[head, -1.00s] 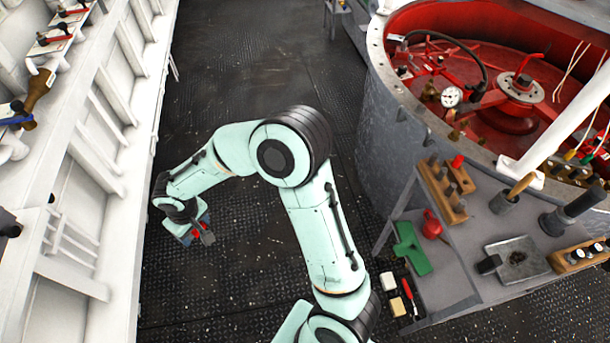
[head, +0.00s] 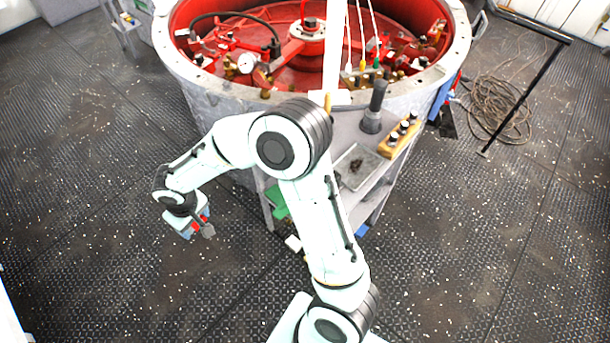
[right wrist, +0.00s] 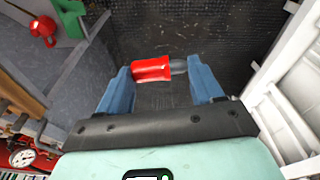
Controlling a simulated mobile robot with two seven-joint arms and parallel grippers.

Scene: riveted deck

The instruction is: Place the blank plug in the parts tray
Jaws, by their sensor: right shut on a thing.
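The blank plug looks like a red cylinder with a grey end, seen in the right wrist view (right wrist: 152,69). My right gripper (right wrist: 158,78) is shut on it, with a blue finger at each end. In the head view my right gripper (head: 201,226) hangs over open floor left of the bench, and the plug's red (head: 204,217) shows at the fingers. A shallow grey tray with dark bits in it, apparently the parts tray (head: 371,167), lies on the bench, right of my right arm. The arm hides part of the bench. My left gripper is out of view.
A grey bench (head: 345,126) stands against a large round tank (head: 190,80) with a red inside. A dark upright cylinder (head: 374,110) and a wooden block with dark-topped pieces (head: 400,136) stand near the tray. A green thing (head: 277,200) sits lower down. Floor is clear at left.

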